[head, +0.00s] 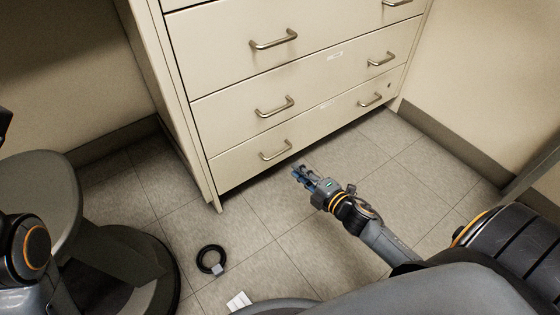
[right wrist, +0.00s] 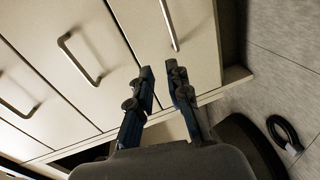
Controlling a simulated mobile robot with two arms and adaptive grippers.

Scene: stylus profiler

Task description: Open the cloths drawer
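A beige cabinet has stacked drawers, each with bar handles. The lowest drawer front (head: 309,133) has a left handle (head: 275,150) and a right handle (head: 370,100). The middle drawer (head: 325,88) and upper drawer (head: 325,42) are above; all look shut. Small labels are too small to read, so I cannot tell which is the cloths drawer. My right gripper (head: 303,172) is low in front of the lowest drawer, open and empty. In the right wrist view its fingers (right wrist: 160,76) are apart, with the lowest drawer's handle (right wrist: 168,25) just beyond, not touching. My left gripper is out of view.
A black coil (head: 210,260) with a tag lies on the tiled floor, near a white item (head: 238,300). A grey round stool (head: 130,262) stands at the left. Walls close in on the right. The floor before the cabinet is mostly clear.

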